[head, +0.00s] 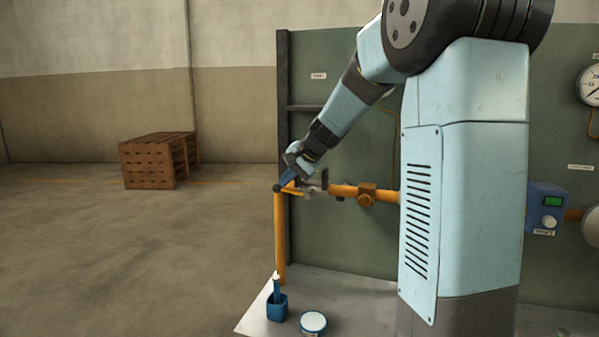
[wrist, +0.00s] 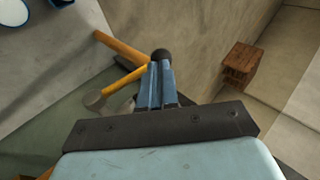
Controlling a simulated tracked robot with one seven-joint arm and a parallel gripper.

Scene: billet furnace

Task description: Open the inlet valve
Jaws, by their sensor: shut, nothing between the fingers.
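The inlet valve seems to be the fitting on the orange pipe (head: 345,191) at the panel's left edge, largely covered by my gripper. A yellow lever (wrist: 125,82) runs from a grey fitting (wrist: 95,100) toward a dark round ball (wrist: 160,55) in the wrist view. The ball also shows in the head view (head: 277,188); I cannot tell whether it is the lever's knob or part of the pipe. My gripper (head: 287,182) is shut and empty, its blue fingers (wrist: 160,78) close beside the lever's end. Whether they touch it is unclear.
A vertical orange pipe (head: 280,240) drops at the panel's left edge. A wooden crate (head: 150,163) stands far left. Open floor lies between.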

